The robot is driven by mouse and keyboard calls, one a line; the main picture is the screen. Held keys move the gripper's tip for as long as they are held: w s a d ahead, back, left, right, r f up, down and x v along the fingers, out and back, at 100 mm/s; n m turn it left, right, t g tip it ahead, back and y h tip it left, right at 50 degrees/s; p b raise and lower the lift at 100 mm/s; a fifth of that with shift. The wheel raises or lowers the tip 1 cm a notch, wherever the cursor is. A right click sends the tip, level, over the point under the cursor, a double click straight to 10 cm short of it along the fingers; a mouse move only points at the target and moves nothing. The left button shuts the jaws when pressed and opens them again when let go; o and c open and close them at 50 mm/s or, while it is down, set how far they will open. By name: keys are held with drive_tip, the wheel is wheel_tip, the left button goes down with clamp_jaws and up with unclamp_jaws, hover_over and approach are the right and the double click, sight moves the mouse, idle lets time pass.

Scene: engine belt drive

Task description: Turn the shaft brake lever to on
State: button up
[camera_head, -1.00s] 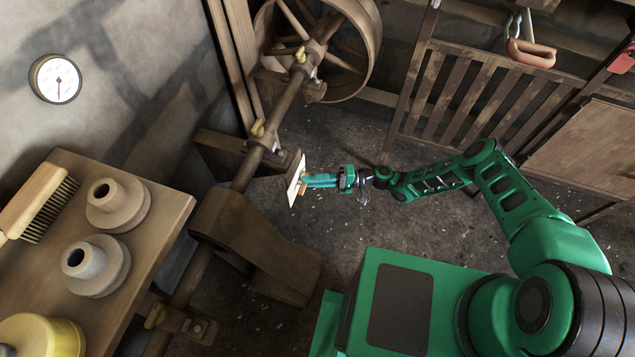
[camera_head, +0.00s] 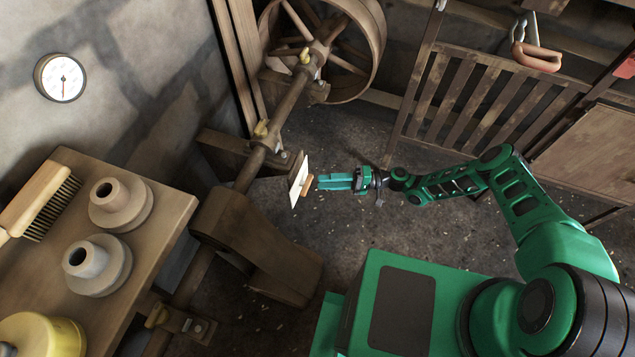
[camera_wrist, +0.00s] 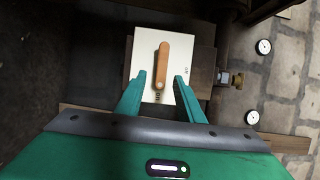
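The shaft brake lever is an orange-brown handle (camera_head: 308,186) on a white plate (camera_head: 297,190), mounted at the end of a wooden beam beside the shaft. In the wrist view the lever (camera_wrist: 162,60) lies nearly upright along the plate (camera_wrist: 143,47), its lower end near a small dark marking.
A wooden bench (camera_head: 150,200) with a brush and pulleys stands at the left. The shaft (camera_head: 285,105) runs to a large wheel (camera_head: 365,60) at the back. A wall gauge (camera_head: 60,78) hangs upper left. A slatted gate (camera_head: 470,100) stands behind my arm. Floor around my gripper is clear.

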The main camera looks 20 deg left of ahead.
drive_tip(key=v, duration=0.6)
drive_tip(key=shift+f, duration=0.1)
drive_tip(key=shift+a, duration=0.1)
idle(0.5)
